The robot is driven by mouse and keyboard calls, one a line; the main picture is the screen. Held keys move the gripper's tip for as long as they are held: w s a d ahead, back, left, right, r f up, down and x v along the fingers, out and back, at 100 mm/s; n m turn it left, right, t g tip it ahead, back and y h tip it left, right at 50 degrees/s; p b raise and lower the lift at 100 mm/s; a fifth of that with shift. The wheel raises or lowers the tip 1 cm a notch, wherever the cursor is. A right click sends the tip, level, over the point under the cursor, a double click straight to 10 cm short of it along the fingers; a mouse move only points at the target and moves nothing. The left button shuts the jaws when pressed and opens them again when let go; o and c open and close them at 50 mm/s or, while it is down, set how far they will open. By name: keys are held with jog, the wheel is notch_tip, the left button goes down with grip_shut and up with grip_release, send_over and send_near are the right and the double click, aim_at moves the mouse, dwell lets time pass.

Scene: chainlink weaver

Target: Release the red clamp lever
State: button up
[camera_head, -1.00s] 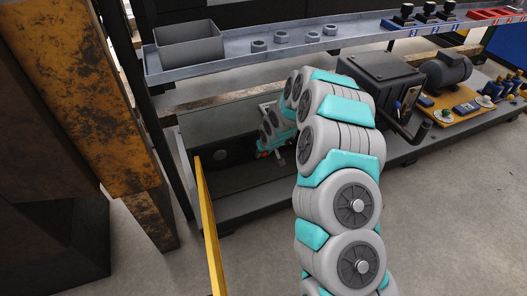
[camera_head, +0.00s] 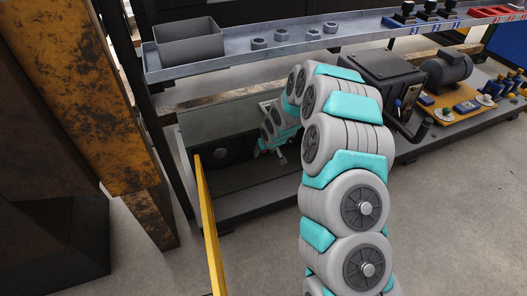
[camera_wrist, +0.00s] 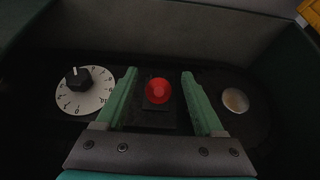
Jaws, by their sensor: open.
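A red round knob (camera_wrist: 158,91) on a dark square base sits in the middle of the wrist view. It may be the end of the red clamp lever seen head-on; I cannot make out a lever arm. My gripper (camera_wrist: 159,73) is open, one green finger to the left of the knob and one to the right, with visible gaps on both sides. How far the fingertips are from the panel behind is hard to tell. In the head view my gripper (camera_head: 263,147) is small, inside the dark open box, and the red knob cannot be seen.
On the panel, a white numbered dial (camera_wrist: 85,92) with a black knob lies left and a pale metal disc (camera_wrist: 236,100) right. The box has a yellow-edged door (camera_head: 208,222) open at left. A metal shelf (camera_head: 240,52) with nuts and a grey bin (camera_head: 188,42) is above.

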jog(key=s+d, duration=0.3)
jog(key=s, duration=0.7)
jog(key=shift+s+d+b, duration=0.25)
jog(key=shift+s+b, duration=0.05)
jog(key=shift+b, duration=0.15)
jog(key=shift+r, duration=0.1)
jog(key=s+d+r+m+g+h+p, duration=0.15)
jog(key=s+d+r, duration=0.25)
jog(key=s+r, duration=0.8)
jog(key=s+d+r+m+g+h, duration=0.1)
jog(key=s+d+r+g, duration=0.2)
jog(key=s+r, duration=0.85)
jog(key=s+r+g, duration=0.1)
jog(key=s, duration=0.7)
jog(key=s+a+r+m+g, duration=0.1)
jog(key=s+r, duration=0.1)
jog(key=s, duration=0.6)
jog(key=shift+s+a+y, duration=0.2)
jog(key=shift+a+y, duration=0.05)
jog(key=shift+y, duration=0.2)
